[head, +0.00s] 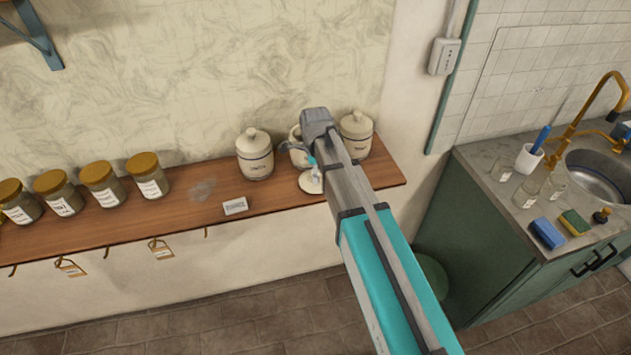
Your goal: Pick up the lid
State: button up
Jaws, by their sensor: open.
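A round cream lid (309,182) with a small knob lies on the wooden shelf (275,193), near its front edge. It is in front of a cream canister (298,155) that stands between two others. My gripper (312,166) is open, close above and behind the lid in the head view. My own arm comes in from the lower right and hides the lid's right side and much of the middle canister. I cannot tell whether a fingertip touches the lid.
Lidded canisters stand left (254,155) and right (356,135) of my gripper. A small label card (235,206) and several gold-topped jars (148,177) are farther left. A sink counter (490,180) is at right.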

dwell(0.3)
grip_shut()
dwell(0.3)
jog(key=shift+r, duration=0.15)
notch_tip(320, 180, up, 3)
jog(key=p, duration=0.2)
jog(key=shift+f+p, duration=0.2)
jog(key=shift+p, duration=0.2)
jog(key=s+d+r+p, duration=0.3)
jog(key=s+r+p, duration=0.7)
jog(key=s, duration=0.3)
jog(key=shift+s+d, duration=0.25)
jog(key=shift+s, duration=0.05)
